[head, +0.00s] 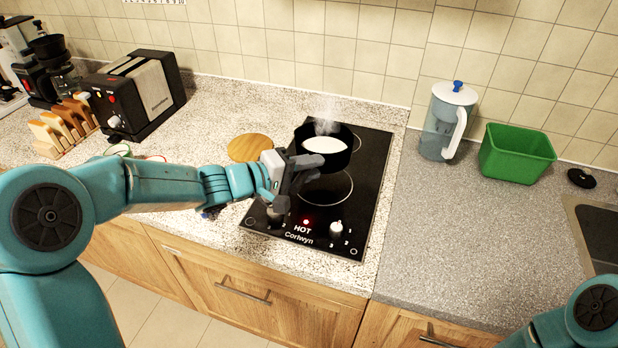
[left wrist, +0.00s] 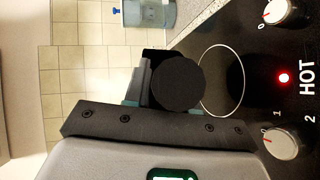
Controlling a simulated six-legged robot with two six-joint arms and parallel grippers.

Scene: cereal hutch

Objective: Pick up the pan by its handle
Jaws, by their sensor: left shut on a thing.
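The black pan (head: 340,158) with white contents and steam rising is over the rear part of the black hob (head: 362,190). Whether its base touches the glass I cannot tell. My left gripper (head: 305,170) is at the pan's near left side, shut on its handle, which is mostly hidden by the fingers. In the left wrist view, a dark round end (left wrist: 177,83), apparently of the handle, sits at the fingers and hides the pan behind it. My right gripper is not in view; only part of my right arm shows at the lower right.
The hob reads HOT, with a red light (head: 306,222) lit near its knobs (head: 336,229). A wooden round board (head: 250,148) lies left of it. A water jug (head: 440,125) and green bin (head: 515,153) stand right. A toaster (head: 140,93) stands left. The grey counter in front is clear.

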